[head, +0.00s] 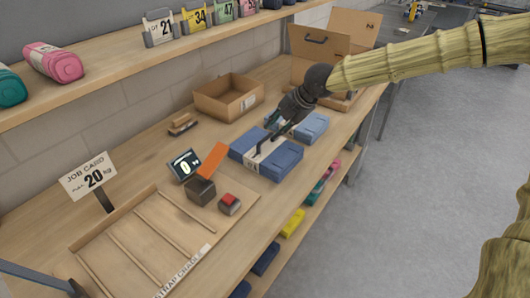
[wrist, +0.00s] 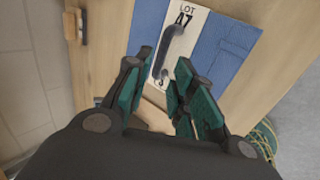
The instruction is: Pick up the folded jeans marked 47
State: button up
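The folded jeans marked 47 (wrist: 222,42) are blue with a white band reading "LOT 47" and a dark strap handle (wrist: 168,50) on top. In the head view, a blue folded bundle with a white band (head: 281,161) lies on the workbench, with my gripper (head: 270,138) just over it. In the wrist view my gripper (wrist: 155,92) has its green-padded fingers apart, with the handle just beyond and between the tips. I cannot tell whether the fingers touch the handle. The band's number is not readable in the head view.
Another blue folded bundle (head: 312,127) lies just behind. An open cardboard box (head: 228,98) stands at the wall side. A scale display (head: 185,164), an orange block (head: 213,160), a dark block (head: 200,191) and a red button (head: 229,203) are near. A wooden strap tray (head: 150,245) lies in front.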

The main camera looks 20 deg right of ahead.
aim_at(267, 137)
jog(key=x, duration=0.3)
jog(key=shift+p+x, duration=0.85)
jog(key=shift+x, duration=2)
jog(key=shift+s+d, duration=0.1)
jog(key=shift+c, duration=0.4)
grip_shut()
